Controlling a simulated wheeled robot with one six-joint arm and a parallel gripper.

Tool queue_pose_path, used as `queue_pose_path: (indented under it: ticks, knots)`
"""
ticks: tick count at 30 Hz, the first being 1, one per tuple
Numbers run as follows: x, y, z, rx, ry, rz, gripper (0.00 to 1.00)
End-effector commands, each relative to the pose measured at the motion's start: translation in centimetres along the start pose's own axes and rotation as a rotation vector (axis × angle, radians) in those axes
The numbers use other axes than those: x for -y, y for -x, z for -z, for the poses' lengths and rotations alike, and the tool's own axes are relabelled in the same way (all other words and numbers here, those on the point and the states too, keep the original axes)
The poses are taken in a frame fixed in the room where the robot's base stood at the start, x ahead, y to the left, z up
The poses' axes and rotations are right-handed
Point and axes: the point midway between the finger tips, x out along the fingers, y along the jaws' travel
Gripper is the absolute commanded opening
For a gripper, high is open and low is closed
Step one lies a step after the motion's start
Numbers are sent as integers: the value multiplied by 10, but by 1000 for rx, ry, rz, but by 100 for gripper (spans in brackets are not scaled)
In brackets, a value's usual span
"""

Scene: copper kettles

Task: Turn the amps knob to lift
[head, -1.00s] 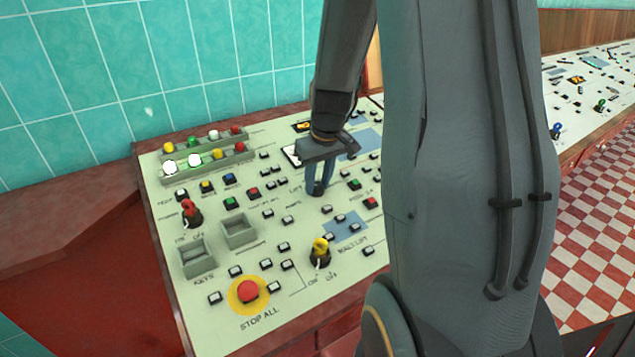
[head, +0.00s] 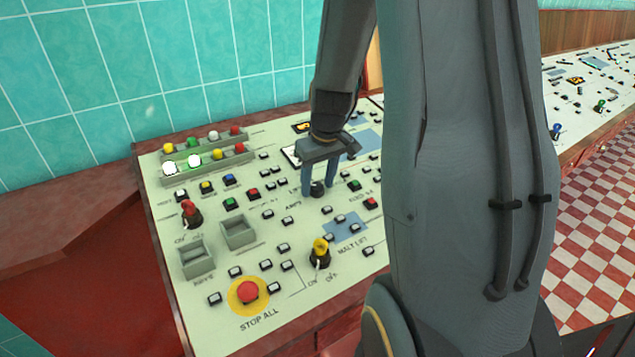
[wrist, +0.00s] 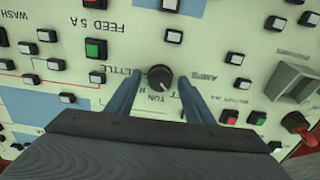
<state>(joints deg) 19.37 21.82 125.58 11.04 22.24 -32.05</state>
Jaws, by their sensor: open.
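The amps knob (wrist: 160,77) is a round black dial on the pale green control panel (wrist: 210,50). Upside-down lettering in the wrist view reads AMPS, KETTLE and TUN around it. My gripper (wrist: 157,85) is open, with one blue-grey finger on each side of the knob and a gap showing on both sides. In the head view the knob (head: 317,188) shows dark between the fingertips of my gripper (head: 320,187), low at the panel. A small pale mark shows on the knob, but I cannot tell surely where it points.
Several small push buttons surround the knob. A red switch (head: 189,212), a yellow switch (head: 320,250) and the red STOP ALL button (head: 248,291) stand up from the panel. Grey open boxes (head: 238,232) lie left of the knob. A tiled wall (head: 180,60) rises behind.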

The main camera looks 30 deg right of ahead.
Motion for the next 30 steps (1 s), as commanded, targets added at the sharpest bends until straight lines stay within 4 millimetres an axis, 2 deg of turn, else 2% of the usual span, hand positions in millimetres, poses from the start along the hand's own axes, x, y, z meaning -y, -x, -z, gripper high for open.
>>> queue_pose_path:
  ticks: [5,12,18,30]
  knots:
    - [0,13,1,-4,0,-1,48]
    - [-1,49,1,-5,0,-2,48]
    - [0,71,1,-3,0,-1,48]
    - [0,78,0,0,0,0,48]
